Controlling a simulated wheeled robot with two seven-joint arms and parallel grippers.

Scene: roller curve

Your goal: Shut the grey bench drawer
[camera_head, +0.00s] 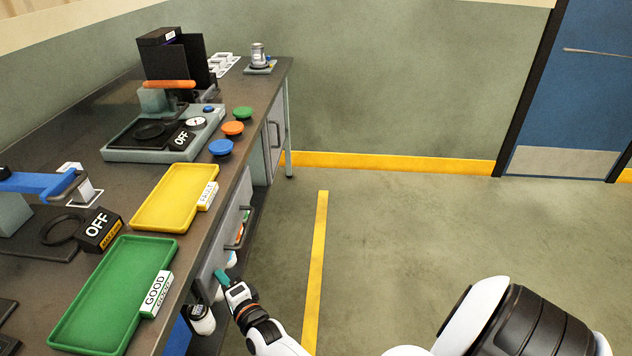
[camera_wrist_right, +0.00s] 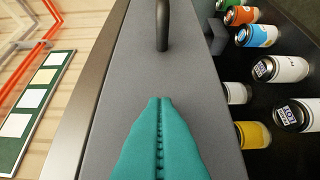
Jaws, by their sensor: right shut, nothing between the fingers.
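The grey drawer front (camera_head: 214,258) is under the bench's front edge, with a dark bar handle (camera_head: 246,228). In the right wrist view the grey front (camera_wrist_right: 115,115) fills the middle, and the handle (camera_wrist_right: 162,25) stands out ahead of the fingers. How far the drawer is out is hard to tell. My right gripper (camera_head: 222,277) has its teal fingers shut and empty at the near end of the front. The shut fingertips (camera_wrist_right: 160,101) point at the front; I cannot tell whether they touch it. My left gripper is not in view.
Several cans (camera_wrist_right: 288,68) stand on a dark shelf below the drawer; a white one (camera_head: 202,320) is near my right arm. Green (camera_head: 62,325) and yellow (camera_head: 150,224) trays lie on the bench (camera_head: 85,205). The floor (camera_head: 410,235) right of the bench is clear.

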